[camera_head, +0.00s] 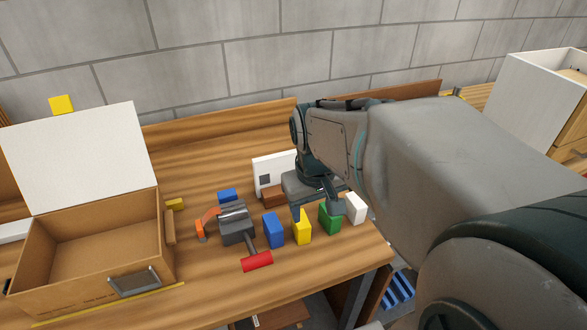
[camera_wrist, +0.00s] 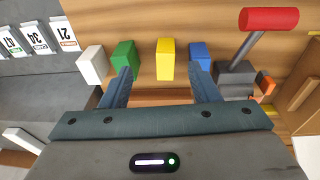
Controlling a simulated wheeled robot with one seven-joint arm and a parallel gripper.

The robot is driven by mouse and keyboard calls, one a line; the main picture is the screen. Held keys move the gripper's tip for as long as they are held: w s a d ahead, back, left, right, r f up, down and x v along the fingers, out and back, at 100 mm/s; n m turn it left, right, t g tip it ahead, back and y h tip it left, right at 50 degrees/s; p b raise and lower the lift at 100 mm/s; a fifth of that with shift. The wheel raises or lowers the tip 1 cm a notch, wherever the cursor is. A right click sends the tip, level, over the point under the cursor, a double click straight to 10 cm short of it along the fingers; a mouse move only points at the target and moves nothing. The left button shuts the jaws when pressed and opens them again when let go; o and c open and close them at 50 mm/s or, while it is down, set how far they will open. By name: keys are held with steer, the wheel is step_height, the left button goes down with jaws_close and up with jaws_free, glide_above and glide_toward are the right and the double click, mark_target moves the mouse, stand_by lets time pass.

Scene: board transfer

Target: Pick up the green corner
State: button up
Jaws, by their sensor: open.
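The green corner, a small green block (camera_head: 329,219), stands on the wooden table in the head view, between a yellow block (camera_head: 302,228) and a white block (camera_head: 355,208). My gripper (camera_head: 315,206) is above and behind this row, with its fingers pointing down. In the wrist view my gripper (camera_wrist: 160,74) is open with nothing between its fingers. The green block (camera_wrist: 123,56) shows just beyond the left fingertip there, partly overlapped by it. The yellow block (camera_wrist: 165,60) lies beyond the gap between the fingers.
A blue block (camera_head: 273,231) and a dark grey tool with a red handle (camera_head: 257,262) lie left of the row. An open cardboard box (camera_head: 105,240) stands at the left. A white board (camera_head: 266,172) stands behind the blocks. The table's front edge is close to the row.

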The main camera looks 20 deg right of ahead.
steer(key=n+g+p, duration=0.1)
steer(key=g, duration=0.1)
glide_above(332, 226)
steer(key=w, duration=0.3)
steer(key=shift+y, duration=0.4)
steer(key=f, duration=0.6)
steer(key=d+f, duration=0.1)
steer(key=f, duration=0.2)
steer(key=shift+w+d, duration=0.1)
steer(key=shift+w, duration=0.05)
steer(key=shift+f+p, duration=0.3)
steer(key=shift+f, duration=2.45)
steer(key=c, duration=1)
